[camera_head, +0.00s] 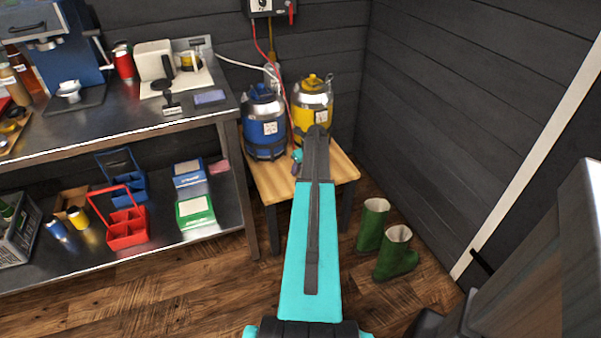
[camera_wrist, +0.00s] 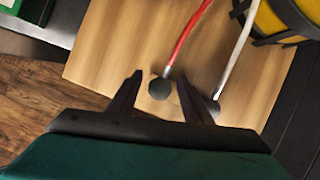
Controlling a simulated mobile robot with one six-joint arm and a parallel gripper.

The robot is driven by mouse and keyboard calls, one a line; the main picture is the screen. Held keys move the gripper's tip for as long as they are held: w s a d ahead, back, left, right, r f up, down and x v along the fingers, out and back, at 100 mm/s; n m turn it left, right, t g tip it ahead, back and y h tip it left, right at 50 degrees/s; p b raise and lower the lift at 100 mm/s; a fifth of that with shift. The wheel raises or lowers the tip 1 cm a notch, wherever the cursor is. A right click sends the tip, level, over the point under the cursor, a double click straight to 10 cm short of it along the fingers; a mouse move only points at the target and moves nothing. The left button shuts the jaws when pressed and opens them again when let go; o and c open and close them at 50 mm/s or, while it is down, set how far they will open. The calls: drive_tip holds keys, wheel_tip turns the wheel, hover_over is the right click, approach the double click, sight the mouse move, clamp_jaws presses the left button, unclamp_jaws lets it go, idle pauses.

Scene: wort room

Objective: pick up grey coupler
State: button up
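In the wrist view, a dark grey round coupler (camera_wrist: 160,88) at the end of a red hose (camera_wrist: 188,38) appears between my fingers, over the wooden table top. A second greyish coupler (camera_wrist: 212,105) ends a pale hose (camera_wrist: 236,60), beside my right finger and partly hidden by it. I cannot tell which one the task names. My gripper (camera_wrist: 160,78) is open, with nothing clamped. How far its tips are above the couplers is unclear. In the head view my arm hides most of the gripper and both couplers.
The small wooden table (camera_head: 272,184) holds a blue keg (camera_head: 264,128) and a yellow keg (camera_head: 312,112) at its back. A steel bench (camera_head: 130,125) stands to the left. Green boots (camera_head: 396,256) are on the floor to the right, near the dark wall.

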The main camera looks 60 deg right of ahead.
drive_tip(key=c, duration=0.9)
drive_tip(key=shift+r, duration=0.15)
drive_tip(key=shift+c, duration=0.2)
drive_tip(key=shift+r, duration=0.55)
drive_tip(key=shift+v, duration=1.25)
drive_tip(key=s+a+r, duration=0.1)
drive_tip(key=s+a, duration=0.8)
drive_tip(key=s, duration=0.3)
drive_tip(key=shift+r, duration=0.2)
